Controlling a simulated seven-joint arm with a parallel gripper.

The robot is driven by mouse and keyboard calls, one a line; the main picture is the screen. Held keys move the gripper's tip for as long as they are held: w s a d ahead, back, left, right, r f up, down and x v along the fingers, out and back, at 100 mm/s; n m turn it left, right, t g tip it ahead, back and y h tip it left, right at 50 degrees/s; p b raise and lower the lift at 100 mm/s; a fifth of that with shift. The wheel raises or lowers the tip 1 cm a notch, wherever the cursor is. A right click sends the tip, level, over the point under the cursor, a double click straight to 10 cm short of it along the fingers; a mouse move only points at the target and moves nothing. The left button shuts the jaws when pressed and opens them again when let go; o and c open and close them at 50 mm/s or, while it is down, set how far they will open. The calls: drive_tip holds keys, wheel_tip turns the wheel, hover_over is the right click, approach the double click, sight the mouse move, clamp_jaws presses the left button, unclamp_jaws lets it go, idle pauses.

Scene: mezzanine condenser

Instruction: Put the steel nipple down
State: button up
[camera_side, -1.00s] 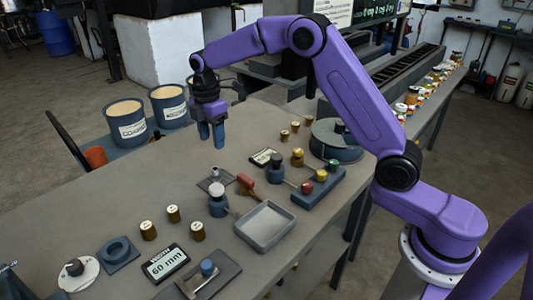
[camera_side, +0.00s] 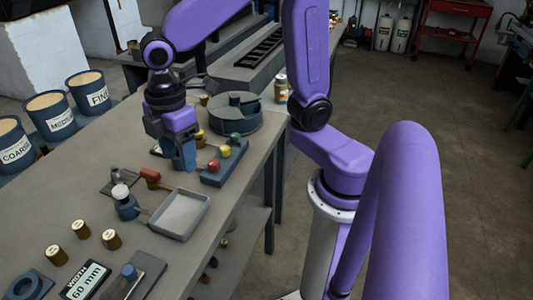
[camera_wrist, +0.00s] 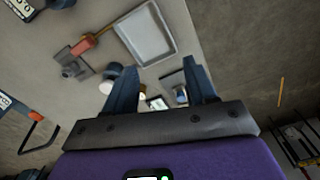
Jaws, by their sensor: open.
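My gripper (camera_side: 180,158) is open, pointing down over the table near the block with coloured knobs. In the wrist view its two fingers (camera_wrist: 160,84) stand apart with nothing held between them; the table things showing in the gap lie farther off. A small grey metal piece (camera_side: 116,177) stands on a dark square plate, left of the gripper in the side view. It also shows in the wrist view (camera_wrist: 68,57), outside the fingers. It may be the steel nipple; I cannot tell for sure.
A shallow grey tray (camera_side: 180,215), a white-capped blue bottle (camera_side: 124,203) and a red-headed tool (camera_side: 150,176) lie nearby. The knobbed block (camera_side: 224,164) and a round dark holder (camera_side: 236,115) stand to the right. Several brass pieces and a 60 mm display (camera_side: 86,280) are nearer the camera.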

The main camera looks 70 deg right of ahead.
drive_tip(key=s+d+f+m, duration=0.1)
drive_tip(key=s+d, duration=0.3)
drive_tip(key=s, duration=0.3)
drive_tip(key=s+d+f+m, duration=0.1)
drive_tip(key=s+d, duration=0.2)
drive_tip(key=s, duration=0.5)
drive_tip(key=shift+s+d, duration=0.25)
drive_tip(key=shift+d, duration=0.1)
idle(1.1)
